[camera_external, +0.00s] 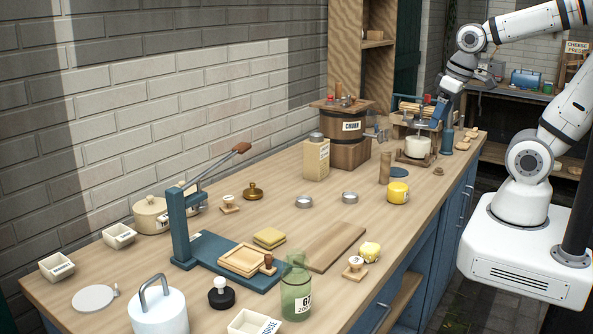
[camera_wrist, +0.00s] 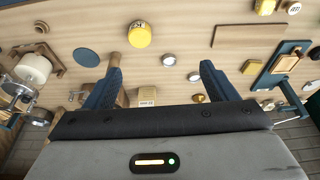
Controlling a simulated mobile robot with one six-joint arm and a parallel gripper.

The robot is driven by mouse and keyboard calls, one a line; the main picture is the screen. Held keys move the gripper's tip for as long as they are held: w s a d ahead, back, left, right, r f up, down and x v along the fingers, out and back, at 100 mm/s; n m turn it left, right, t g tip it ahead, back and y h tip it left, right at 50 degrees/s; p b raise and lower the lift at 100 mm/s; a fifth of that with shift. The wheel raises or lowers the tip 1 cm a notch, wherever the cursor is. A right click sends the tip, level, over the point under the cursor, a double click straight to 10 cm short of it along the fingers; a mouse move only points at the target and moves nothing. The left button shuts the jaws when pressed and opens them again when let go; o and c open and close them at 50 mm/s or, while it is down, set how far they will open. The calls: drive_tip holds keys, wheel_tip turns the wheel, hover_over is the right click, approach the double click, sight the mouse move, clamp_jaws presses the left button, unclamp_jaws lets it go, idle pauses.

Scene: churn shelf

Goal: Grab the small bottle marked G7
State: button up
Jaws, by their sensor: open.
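The green glass bottle (camera_external: 295,290) with a white label reading G7 stands upright at the near front edge of the counter in the external view. I cannot make it out in the wrist view. My gripper (camera_external: 441,122) is at the far end of the counter, well away from the bottle and above the counter near the far tools. In the wrist view my gripper's two blue fingers (camera_wrist: 160,72) are spread wide apart with nothing held between them.
Near the bottle are a wooden stamp (camera_external: 355,268), a white handled weight (camera_external: 160,310), a black-based stamp (camera_external: 221,292) and a blue lever press (camera_external: 182,230). A churn barrel (camera_external: 349,150) stands at the far wall.

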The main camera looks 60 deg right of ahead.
drive_tip(key=w+a+r+g+b, duration=0.1)
drive_tip(key=w+a+r, duration=0.1)
drive_tip(key=w+a, duration=0.95)
drive_tip(key=g+b, duration=0.2)
hover_over(296, 271)
drive_tip(key=w+d, duration=0.1)
drive_tip(key=d, duration=0.1)
wheel_tip(296, 271, down, 15)
drive_tip(key=shift+w+a+r, duration=0.1)
drive_tip(key=shift+r, duration=0.1)
wheel_tip(296, 271, down, 8)
drive_tip(key=shift+r+p, duration=0.2)
drive_tip(key=shift+p, duration=0.8)
drive_tip(key=shift+c, duration=0.3)
drive_tip(key=c, duration=1.1)
